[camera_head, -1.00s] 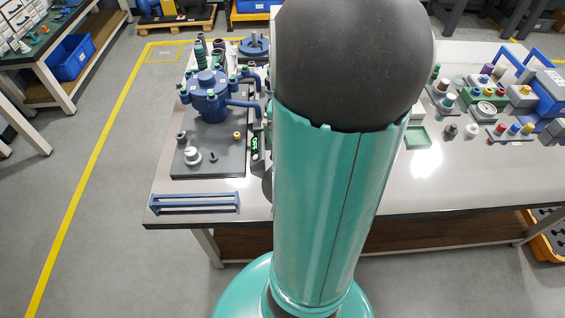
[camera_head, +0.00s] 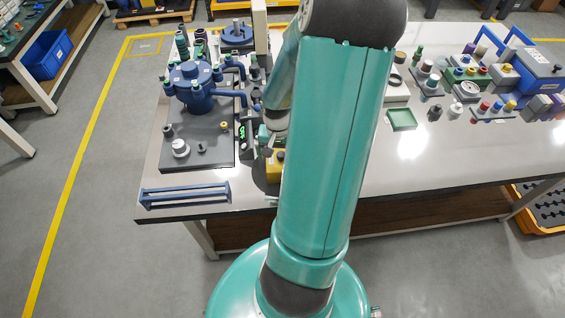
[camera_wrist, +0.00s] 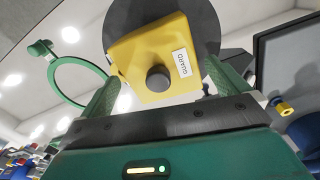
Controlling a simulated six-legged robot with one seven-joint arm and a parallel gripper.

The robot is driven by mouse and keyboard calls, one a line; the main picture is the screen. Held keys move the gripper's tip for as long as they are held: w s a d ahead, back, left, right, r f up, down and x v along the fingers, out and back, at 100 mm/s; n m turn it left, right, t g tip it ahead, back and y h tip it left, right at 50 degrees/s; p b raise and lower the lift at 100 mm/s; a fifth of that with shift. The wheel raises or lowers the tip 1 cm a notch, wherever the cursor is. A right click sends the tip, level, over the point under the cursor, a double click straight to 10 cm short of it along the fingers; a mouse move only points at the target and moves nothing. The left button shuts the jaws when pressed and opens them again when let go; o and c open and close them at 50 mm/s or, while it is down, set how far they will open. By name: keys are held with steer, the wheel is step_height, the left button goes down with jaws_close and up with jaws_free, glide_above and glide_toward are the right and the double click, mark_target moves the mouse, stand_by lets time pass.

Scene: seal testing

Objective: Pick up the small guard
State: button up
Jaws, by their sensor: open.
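The small guard (camera_wrist: 135,58) is a yellow block with a white "GUARD" label and a dark round knob, seen in the wrist view. It also shows as a yellow patch (camera_head: 274,165) beside my arm in the head view. My gripper (camera_wrist: 163,77) is open, with one green finger on each side of the guard in the wrist view. I cannot tell whether either finger touches it. In the head view my arm hides the fingers.
A dark disc (camera_wrist: 206,28) lies behind the guard. The blue pressure vessel (camera_head: 192,88) on its dark plate (camera_head: 200,146) and a blue rail frame (camera_head: 185,194) stand to the left. A green tray (camera_head: 402,119) and several small parts sit at right. The table's front middle is clear.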

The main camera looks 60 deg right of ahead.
steer(key=shift+f, duration=0.2)
steer(key=c, duration=0.9)
steer(key=shift+r, duration=0.1)
